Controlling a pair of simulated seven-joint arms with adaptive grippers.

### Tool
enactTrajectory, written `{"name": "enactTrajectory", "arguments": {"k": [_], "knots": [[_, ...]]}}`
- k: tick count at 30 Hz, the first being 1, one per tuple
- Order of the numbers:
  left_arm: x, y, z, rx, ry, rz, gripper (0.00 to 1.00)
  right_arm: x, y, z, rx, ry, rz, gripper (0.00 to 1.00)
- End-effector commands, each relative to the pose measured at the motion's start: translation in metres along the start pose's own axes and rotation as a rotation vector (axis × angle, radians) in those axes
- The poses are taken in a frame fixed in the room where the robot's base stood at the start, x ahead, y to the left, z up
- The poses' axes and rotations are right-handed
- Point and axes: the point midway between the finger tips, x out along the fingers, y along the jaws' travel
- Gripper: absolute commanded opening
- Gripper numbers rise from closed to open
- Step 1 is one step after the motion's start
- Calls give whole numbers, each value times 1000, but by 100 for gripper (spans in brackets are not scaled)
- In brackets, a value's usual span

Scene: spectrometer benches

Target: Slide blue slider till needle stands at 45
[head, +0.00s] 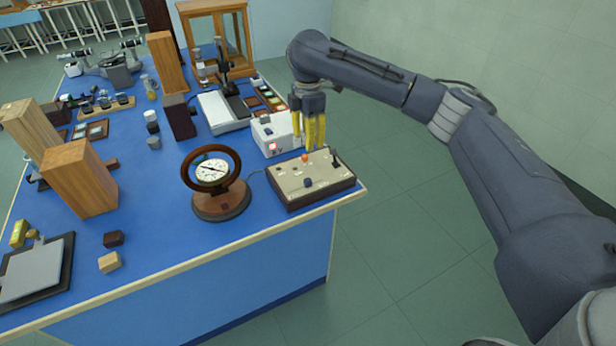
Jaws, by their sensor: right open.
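The control box (326,186) has a beige top and dark sides and sits at the right front corner of the blue bench. A dark blue knob (309,183), likely the blue slider, stands near the front of its top. The round dial (212,170) with a needle stands left of the box in a dark wooden ring on a round base. Its numbers are too small to read. My right gripper (312,148) has yellow fingers, points down and is open above the back of the box, apart from the blue knob. My left gripper is out of view.
An orange knob (305,158) and a black lever (336,161) are also on the box. A white instrument (272,135) stands close behind it. Wooden blocks (80,178) and a grey plate (32,271) are at the left. The bench front between plate and dial is mostly clear.

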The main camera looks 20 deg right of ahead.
Motion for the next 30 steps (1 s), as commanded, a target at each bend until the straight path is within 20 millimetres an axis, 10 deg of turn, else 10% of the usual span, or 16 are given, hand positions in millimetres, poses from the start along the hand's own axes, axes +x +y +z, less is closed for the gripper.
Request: {"name": "enactTrajectory", "arguments": {"k": [30], "knots": [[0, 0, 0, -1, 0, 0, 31, 157, 0, 0, 1, 1, -1, 42]]}}
